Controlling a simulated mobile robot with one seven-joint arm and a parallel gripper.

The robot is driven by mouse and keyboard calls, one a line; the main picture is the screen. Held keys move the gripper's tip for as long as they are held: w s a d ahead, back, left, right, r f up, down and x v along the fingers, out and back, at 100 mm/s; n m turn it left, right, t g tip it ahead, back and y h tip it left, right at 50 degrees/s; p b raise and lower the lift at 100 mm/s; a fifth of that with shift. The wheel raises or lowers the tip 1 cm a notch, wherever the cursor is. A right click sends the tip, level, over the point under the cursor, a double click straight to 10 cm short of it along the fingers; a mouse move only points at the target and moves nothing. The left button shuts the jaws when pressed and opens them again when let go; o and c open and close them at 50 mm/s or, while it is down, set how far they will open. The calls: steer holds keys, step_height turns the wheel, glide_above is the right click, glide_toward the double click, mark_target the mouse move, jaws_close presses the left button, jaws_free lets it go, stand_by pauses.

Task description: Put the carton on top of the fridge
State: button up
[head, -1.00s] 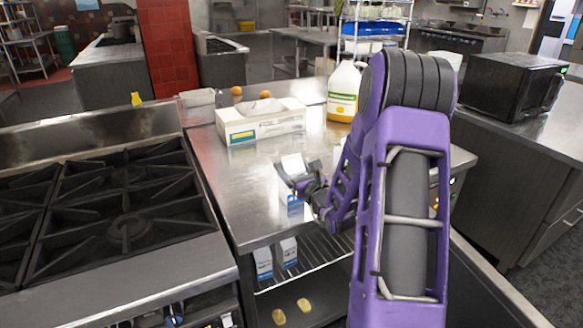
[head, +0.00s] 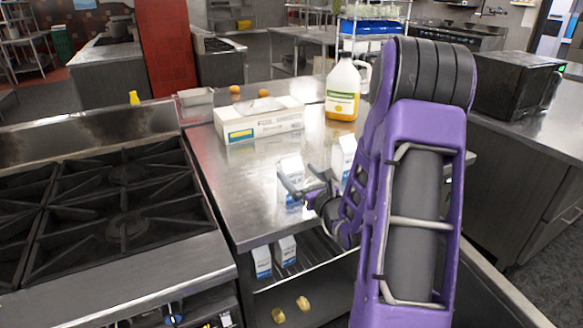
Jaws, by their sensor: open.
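A white and blue carton (head: 290,166) stands upright on the steel top (head: 235,190) of a unit whose lower part is open, with a wire rack and food inside. This unit looks like the fridge, but I cannot tell for sure. A second similar carton (head: 343,153) stands to its right, partly behind my arm. Two more cartons (head: 262,262) (head: 286,249) stand inside the unit. My gripper (head: 300,183) is open at the first carton, its fingers overlapping the carton in the picture. I cannot tell whether they touch it.
A foil box (head: 265,124), a jug (head: 343,95) and a metal container (head: 196,103) stand farther back on the top. A stove (head: 125,225) adjoins at left. Potatoes (head: 303,303) lie low inside the unit. The left part of the top is clear.

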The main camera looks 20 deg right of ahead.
steer(key=s, duration=0.6)
steer(key=shift+s, duration=0.35)
